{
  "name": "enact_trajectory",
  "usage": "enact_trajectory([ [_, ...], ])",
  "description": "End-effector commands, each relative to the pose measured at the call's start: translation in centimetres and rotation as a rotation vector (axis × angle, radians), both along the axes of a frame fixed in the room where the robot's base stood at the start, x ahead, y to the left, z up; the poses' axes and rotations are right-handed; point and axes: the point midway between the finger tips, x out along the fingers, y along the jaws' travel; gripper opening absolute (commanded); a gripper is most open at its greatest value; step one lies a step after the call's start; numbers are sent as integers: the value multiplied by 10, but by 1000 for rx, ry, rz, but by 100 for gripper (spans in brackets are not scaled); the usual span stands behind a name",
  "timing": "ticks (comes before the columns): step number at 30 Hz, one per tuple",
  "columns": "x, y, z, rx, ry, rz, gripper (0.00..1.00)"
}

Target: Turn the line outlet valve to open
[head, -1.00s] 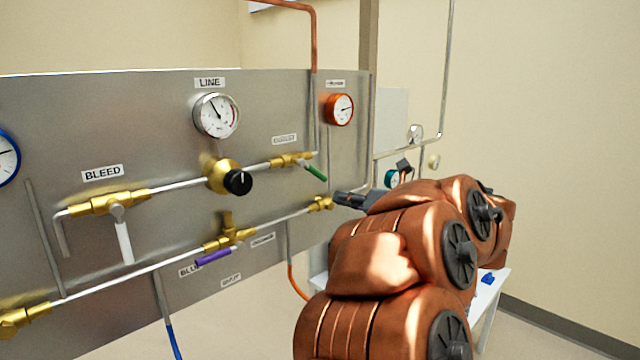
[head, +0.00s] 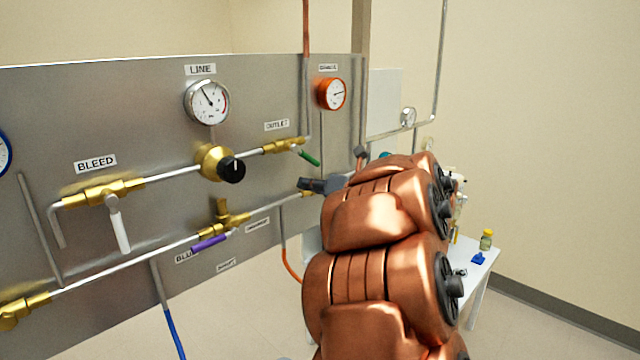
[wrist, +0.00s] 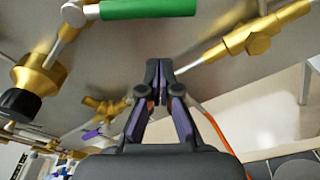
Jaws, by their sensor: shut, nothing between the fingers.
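The line outlet valve is a brass body (head: 283,146) under an OUTLET label (head: 277,125) on the steel panel. Its green lever handle (head: 309,158) slants down to the right in the head view. In the wrist view the green handle (wrist: 150,9) lies across the top, beyond my fingertips and apart from them. My gripper (head: 304,184) is below the green handle in the head view, close to the panel. In the wrist view its fingers (wrist: 159,66) are shut together with nothing between them. My arm hides part of the panel's right side.
The LINE gauge (head: 207,102) and black regulator knob (head: 231,169) are left of the valve. A purple-handled valve (head: 208,244) and white bleed handle (head: 119,228) stick out nearby. An orange gauge (head: 331,93) is above right. A white table (head: 481,268) stands behind my arm.

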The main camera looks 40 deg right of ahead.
Motion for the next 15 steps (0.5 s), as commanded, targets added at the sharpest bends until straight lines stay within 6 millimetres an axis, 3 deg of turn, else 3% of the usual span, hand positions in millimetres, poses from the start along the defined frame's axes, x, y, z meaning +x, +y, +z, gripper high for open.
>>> enact_trajectory([
  [5, 17, 5, 2, 0, -3, 3, 0],
  [9, 14, -8, 19, -2, -5, 1, 0],
  [15, 12, -18, 29, -1, -3, 1, 0],
])
